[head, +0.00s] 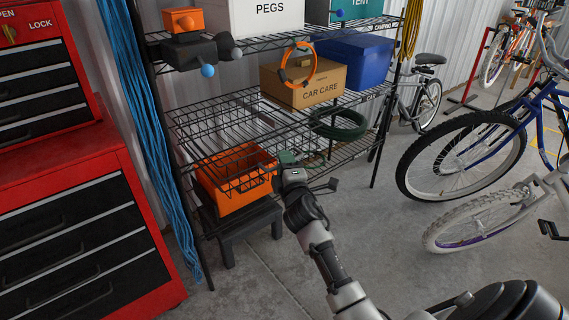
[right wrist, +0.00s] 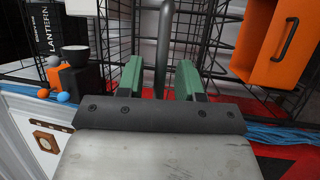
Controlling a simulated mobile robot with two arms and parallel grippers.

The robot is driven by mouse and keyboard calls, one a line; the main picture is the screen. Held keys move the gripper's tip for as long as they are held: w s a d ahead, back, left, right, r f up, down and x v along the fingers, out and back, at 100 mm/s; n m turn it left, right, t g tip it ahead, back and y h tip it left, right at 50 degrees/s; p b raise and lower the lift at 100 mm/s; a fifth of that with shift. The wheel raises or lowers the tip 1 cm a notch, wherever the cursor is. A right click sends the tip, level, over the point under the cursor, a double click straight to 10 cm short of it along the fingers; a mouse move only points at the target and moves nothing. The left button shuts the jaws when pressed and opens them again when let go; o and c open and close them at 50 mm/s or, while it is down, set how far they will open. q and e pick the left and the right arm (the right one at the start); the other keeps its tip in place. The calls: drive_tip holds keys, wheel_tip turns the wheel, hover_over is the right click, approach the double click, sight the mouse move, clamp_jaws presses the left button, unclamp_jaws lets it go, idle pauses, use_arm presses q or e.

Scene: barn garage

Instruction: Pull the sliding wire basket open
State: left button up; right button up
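The black wire basket (head: 212,135) sits in the lower part of the wire shelf rack in the head view. Its mesh also shows in the right wrist view (right wrist: 215,40). My right gripper (head: 287,160) is at the basket's front right side, beside the orange bin. In the right wrist view its green fingers (right wrist: 160,75) stand apart, with a grey bar (right wrist: 163,40) between them. A gap shows on the bar's left side; contact on the right cannot be told. The bar's join to the basket is not clear. My left gripper is not in view.
A red tool chest (head: 70,150) and blue rope (head: 150,120) stand left. A car care box (head: 303,82) and green hose (head: 340,124) lie on the shelves. Bicycles (head: 462,155) stand right. Floor in front is clear.

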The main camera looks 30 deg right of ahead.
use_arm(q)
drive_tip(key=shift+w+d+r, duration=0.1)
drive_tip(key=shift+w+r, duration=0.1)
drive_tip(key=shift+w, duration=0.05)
use_arm(e)
drive_tip(key=v, duration=1)
drive_tip(key=shift+s, duration=0.25)
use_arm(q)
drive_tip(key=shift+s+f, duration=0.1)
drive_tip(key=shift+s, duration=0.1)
use_arm(e)
drive_tip(key=shift+a+f, duration=0.1)
